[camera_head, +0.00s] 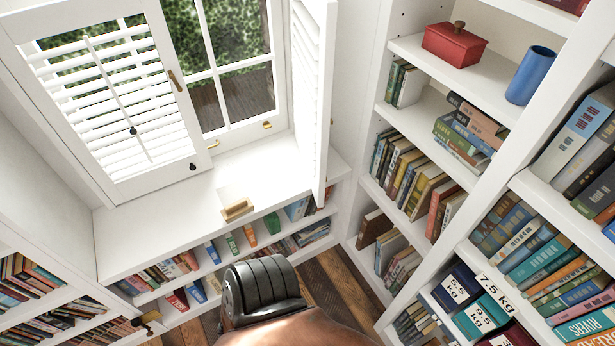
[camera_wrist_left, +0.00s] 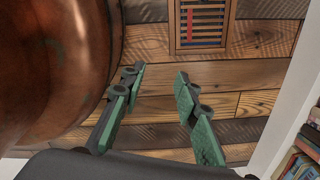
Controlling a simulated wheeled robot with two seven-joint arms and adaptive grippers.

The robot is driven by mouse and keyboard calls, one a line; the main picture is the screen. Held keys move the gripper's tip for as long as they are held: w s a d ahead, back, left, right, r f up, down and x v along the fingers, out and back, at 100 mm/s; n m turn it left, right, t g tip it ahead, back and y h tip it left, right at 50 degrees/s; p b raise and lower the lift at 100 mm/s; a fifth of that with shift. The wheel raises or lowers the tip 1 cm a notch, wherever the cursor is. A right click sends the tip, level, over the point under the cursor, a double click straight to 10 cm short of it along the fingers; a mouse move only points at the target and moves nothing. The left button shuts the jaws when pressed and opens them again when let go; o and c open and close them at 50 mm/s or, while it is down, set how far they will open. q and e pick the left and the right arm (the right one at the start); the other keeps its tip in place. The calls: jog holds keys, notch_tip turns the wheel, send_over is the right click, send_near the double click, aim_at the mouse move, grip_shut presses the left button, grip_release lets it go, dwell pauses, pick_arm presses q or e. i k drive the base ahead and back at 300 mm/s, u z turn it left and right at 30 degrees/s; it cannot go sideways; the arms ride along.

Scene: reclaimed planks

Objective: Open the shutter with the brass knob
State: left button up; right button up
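The left shutter (camera_head: 110,95) is a white louvred panel over the left part of the window. A brown oblong pull (camera_head: 175,80) is on its right stile, with a dark round knob (camera_head: 192,166) at its lower right corner. The right shutter (camera_head: 312,90) stands swung out from the window, seen nearly edge-on. A small brass-coloured piece (camera_head: 331,121) shows beside its outer edge; I cannot tell if it is a knob. My left gripper (camera_wrist_left: 158,77) is open and empty above the plank floor in the left wrist view.
A white sill (camera_head: 160,225) with a wooden handle (camera_head: 237,210) runs under the window, above low bookshelves. Tall shelves (camera_head: 440,95) with books, a red box (camera_head: 454,45) and a blue cup (camera_head: 530,75) stand at right. Plank floor (camera_head: 335,290) shows between.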

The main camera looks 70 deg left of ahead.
aim_at(313, 44)
jog(key=u, duration=1.9)
